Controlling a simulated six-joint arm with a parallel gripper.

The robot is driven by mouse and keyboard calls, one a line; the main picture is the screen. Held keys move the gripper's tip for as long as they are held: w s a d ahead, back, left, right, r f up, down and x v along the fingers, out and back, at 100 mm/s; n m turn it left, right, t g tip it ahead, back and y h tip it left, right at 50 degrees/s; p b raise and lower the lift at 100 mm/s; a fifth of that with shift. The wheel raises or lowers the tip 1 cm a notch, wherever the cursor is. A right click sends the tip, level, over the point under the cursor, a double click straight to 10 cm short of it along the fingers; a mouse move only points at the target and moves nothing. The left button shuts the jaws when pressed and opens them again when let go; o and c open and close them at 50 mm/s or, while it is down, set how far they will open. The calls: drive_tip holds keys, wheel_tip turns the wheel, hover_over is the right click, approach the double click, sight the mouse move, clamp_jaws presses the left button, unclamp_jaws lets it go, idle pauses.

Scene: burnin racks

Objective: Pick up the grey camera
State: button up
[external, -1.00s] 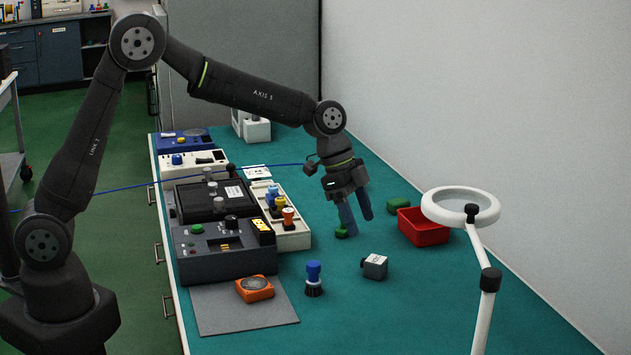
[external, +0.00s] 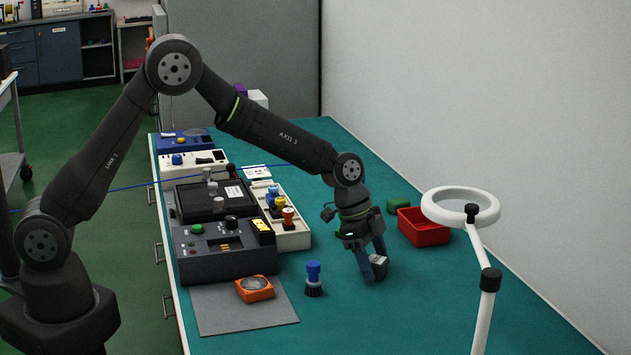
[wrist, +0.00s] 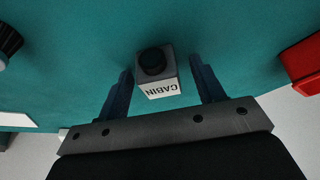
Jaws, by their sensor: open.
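The grey camera (external: 379,265) is a small box on the teal bench. In the wrist view the camera (wrist: 168,75) shows a round black lens and a white label reading "CABIN". My gripper (external: 374,272) is down at the camera with its blue fingers apart. In the wrist view the gripper (wrist: 157,82) has one finger on each side of the camera, with a gap showing at both sides. In the external view the fingers partly hide the camera.
A blue-handled brush (external: 314,278) stands to the left of my gripper. A red bin (external: 424,232) and a green item (external: 398,205) lie behind to the right. A white ring lamp (external: 460,207) stands in the right foreground. Test equipment (external: 222,258) lines the bench's left side.

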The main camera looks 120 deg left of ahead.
drive_tip(key=c, duration=1)
drive_tip(key=shift+c, duration=0.6)
drive_tip(key=shift+r, duration=0.15)
